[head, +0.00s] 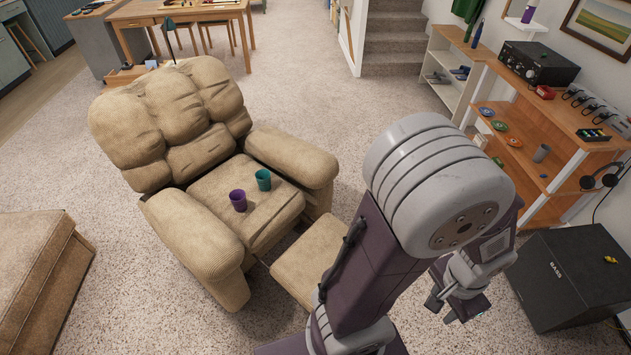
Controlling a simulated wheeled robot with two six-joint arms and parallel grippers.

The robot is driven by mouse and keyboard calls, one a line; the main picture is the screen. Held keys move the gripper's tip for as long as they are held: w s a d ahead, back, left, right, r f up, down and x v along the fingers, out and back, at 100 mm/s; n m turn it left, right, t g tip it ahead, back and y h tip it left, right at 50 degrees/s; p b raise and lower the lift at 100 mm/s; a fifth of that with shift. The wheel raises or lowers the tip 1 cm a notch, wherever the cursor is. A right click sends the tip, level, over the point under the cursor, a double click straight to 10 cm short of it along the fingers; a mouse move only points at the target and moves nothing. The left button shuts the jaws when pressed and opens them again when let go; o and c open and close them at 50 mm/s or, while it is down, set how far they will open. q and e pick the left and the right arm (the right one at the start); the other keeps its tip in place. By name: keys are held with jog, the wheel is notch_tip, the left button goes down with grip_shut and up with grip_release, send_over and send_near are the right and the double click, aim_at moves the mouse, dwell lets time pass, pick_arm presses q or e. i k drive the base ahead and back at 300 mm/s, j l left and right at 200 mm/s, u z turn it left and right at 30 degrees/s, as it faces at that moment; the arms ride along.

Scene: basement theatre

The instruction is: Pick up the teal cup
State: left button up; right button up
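The teal cup (263,180) stands upright on the seat of the tan recliner (215,190), near its right armrest. A purple cup (238,200) stands beside it, to the left and nearer to me. My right arm rises large in front, and its gripper (456,306) hangs low at the right, well away from the cups. Its fingers look apart, with nothing seen between them. My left gripper is not in view.
The recliner's armrests flank the seat, and its raised footrest (308,268) extends toward me. A black bass speaker (572,275) and wooden shelves (530,150) stand at the right. A tan sofa piece (38,270) is at left. Carpet between is clear.

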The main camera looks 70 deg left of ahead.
aim_at(262, 176)
jog(key=i+u, duration=0.45)
jog(key=i, duration=0.15)
jog(key=i+l+u, duration=0.4)
jog(key=i, duration=0.15)
jog(key=i+j+u, duration=0.2)
jog(key=u, duration=0.25)
jog(key=i+j+u, duration=0.2)
jog(key=u, duration=0.25)
jog(key=i+u, duration=0.3)
jog(key=u, duration=0.2)
jog(key=i+u, duration=0.3)
jog(key=u, duration=0.15)
jog(key=i+l+u, duration=0.15)
jog(key=u, duration=0.3)
jog(key=i+l+u, duration=0.25)
jog(key=u, duration=0.2)
jog(key=i+l+u, duration=0.25)
jog(key=u, duration=0.2)
jog(key=i+j+u, duration=0.1)
jog(key=i+u, duration=0.3)
jog(key=i+j+u, duration=0.1)
jog(key=u, duration=0.3)
jog(key=i+l+u, duration=0.1)
jog(key=i+u, duration=0.35)
jog(key=k, duration=0.1)
